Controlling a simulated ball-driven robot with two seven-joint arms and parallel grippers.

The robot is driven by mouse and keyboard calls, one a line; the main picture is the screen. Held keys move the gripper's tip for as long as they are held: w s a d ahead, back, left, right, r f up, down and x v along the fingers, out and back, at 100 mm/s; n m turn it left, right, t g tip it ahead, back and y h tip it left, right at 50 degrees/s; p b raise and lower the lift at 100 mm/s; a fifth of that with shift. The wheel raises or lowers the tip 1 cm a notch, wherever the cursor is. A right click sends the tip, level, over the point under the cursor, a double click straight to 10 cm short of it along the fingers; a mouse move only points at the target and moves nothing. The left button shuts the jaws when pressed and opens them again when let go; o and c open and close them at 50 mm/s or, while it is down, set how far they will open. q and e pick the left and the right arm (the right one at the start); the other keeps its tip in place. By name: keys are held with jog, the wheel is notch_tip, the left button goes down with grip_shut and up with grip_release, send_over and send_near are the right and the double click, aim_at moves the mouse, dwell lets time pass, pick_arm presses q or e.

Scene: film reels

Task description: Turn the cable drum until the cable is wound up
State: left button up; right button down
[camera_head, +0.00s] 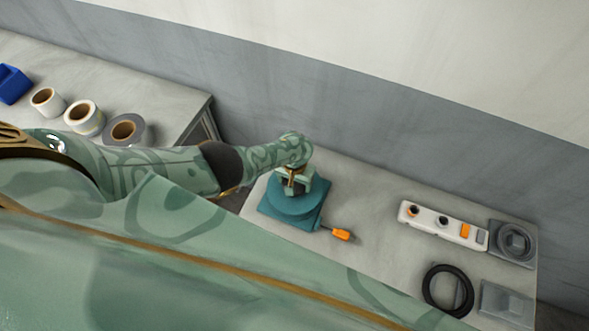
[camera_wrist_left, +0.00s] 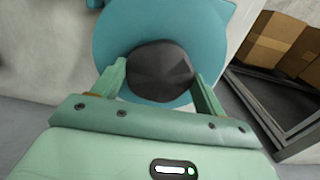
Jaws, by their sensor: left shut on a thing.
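The teal cable drum (camera_head: 288,208) stands on a square teal base on the grey table. An orange plug (camera_head: 341,234) lies on the table just right of it, with a short bit of dark cable between them. My left gripper (camera_head: 293,183) is over the drum. In the left wrist view the drum (camera_wrist_left: 122,38) is a round teal disc with a dark faceted knob (camera_wrist_left: 160,72) in its middle. The fingers of my left gripper are shut on the knob, one on each side. The arm and hand hide part of the drum's top. My right gripper is not in view.
A white power strip (camera_head: 443,225), a black cable ring (camera_head: 447,290) and a grey tray with a coil (camera_head: 514,243) are at the table's right. Several tape rolls (camera_head: 83,117) and a blue box (camera_head: 13,84) are on another table at left. A wall stands behind.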

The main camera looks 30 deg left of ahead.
pick_arm(q)
jog(key=shift+w+n, duration=0.15)
jog(key=shift+n, duration=0.25)
jog(key=o, duration=1.4)
notch_tip(320, 180, up, 16)
jog(key=p, duration=1.3)
jog(key=shift+r, duration=0.2)
